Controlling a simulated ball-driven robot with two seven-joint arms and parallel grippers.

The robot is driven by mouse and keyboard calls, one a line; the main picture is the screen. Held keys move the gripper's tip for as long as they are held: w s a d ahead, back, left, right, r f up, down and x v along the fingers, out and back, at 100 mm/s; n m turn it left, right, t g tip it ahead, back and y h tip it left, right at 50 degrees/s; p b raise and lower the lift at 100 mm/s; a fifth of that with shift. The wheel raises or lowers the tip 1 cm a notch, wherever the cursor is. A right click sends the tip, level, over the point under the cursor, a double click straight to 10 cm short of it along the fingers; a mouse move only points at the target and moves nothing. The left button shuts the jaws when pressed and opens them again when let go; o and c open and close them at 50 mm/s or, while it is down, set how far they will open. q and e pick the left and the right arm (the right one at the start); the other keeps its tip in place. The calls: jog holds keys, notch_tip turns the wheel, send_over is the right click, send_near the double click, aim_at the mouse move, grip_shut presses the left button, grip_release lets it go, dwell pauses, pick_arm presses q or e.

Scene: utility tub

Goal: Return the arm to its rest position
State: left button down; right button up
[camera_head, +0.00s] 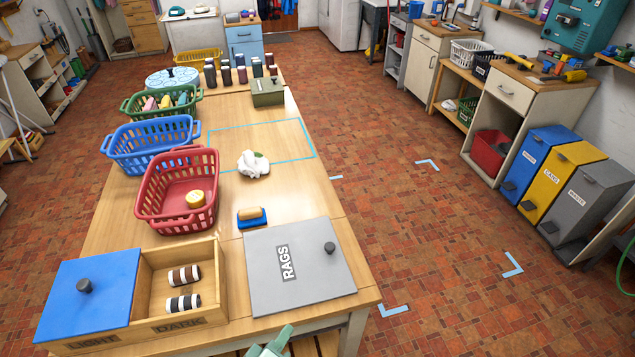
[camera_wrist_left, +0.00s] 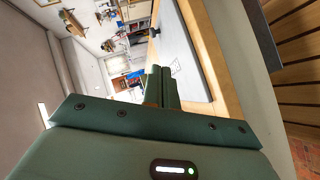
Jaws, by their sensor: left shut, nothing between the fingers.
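My left gripper (camera_head: 275,341) shows as a pale green tip at the bottom edge of the head view, just in front of the table's near edge and low beside it. In the left wrist view its green fingers (camera_wrist_left: 161,86) are together with nothing between them. The rest of my left arm is out of the head view. The wooden table (camera_head: 215,233) stands beyond it; in the wrist view the table's edge runs along the right of the fingers. My right gripper is not in view.
Near the gripper lie a grey lid marked RAGS (camera_head: 300,267) and a wooden box (camera_head: 188,262) with a blue lid (camera_head: 90,292) and two striped rolls. Red (camera_head: 178,187), blue (camera_head: 152,143) and green (camera_head: 161,101) baskets line the table's left side. Floor right of the table is open.

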pick_arm(q)
jog(key=s+a+f+m+g+y+b, duration=0.2)
jog(key=s+a+f+m+g+b, duration=0.2)
jog(key=s+f, duration=0.7)
jog(key=s+a+f+m+g+y+b, duration=0.1)
jog(key=s+a+f+m+g+b, duration=0.3)
jog(key=s+f, duration=0.7)
jog(key=s+a+f+m+g+y+b, duration=0.2)
jog(key=s+a+f+m+g+b, duration=0.2)
jog(key=f, duration=1.6)
jog(key=s+a+b, duration=0.3)
jog(key=s+a, duration=0.3)
jog(key=shift+s+f+m+y+b, duration=0.2)
jog(key=shift+s+m+y+b, duration=0.1)
jog(key=shift+s+b, duration=0.1)
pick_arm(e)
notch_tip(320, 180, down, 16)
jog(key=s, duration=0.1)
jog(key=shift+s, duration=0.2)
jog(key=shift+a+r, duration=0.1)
